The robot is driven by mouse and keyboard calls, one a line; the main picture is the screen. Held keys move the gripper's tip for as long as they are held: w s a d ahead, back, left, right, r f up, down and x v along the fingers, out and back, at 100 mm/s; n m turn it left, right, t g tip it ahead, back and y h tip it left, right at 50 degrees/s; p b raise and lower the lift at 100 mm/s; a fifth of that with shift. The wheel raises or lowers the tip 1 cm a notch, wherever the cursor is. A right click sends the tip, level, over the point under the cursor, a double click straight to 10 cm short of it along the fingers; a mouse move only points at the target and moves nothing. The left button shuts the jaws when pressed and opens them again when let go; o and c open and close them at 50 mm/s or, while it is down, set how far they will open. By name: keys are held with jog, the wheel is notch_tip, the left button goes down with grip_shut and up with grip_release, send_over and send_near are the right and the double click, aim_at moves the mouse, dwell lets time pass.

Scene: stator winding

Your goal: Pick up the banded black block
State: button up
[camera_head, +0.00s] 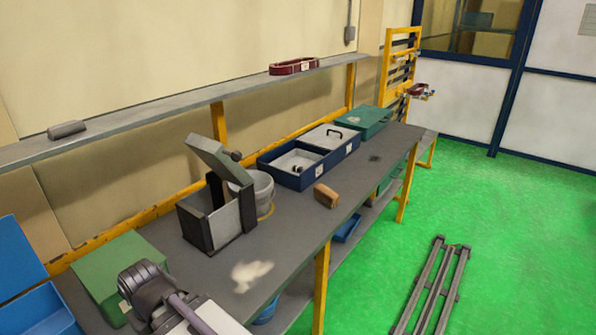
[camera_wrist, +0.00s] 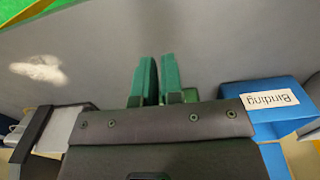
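No block with clear bands can be made out. A dark grey block (camera_head: 67,129) lies on the upper shelf at the left in the head view; it is too small to tell whether it has bands. My gripper's two teal fingers (camera_wrist: 158,60) are close together in the wrist view, with only a thin gap and nothing seen between them. They are over the grey bench. In the head view my arm is at the lower left, beside the green box, and the fingertips cannot be made out. The dark block on the shelf is not in the wrist view.
A grey box with dark edges and a raised lid (camera_head: 215,215) stands mid-bench, with a bucket (camera_head: 262,190) behind it. A blue tray (camera_head: 295,180), brown block (camera_head: 326,195) and green case (camera_head: 364,122) lie farther back. A blue bin labelled Binding (camera_wrist: 262,125) is near my gripper.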

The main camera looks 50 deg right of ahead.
jog(key=o, duration=1.4)
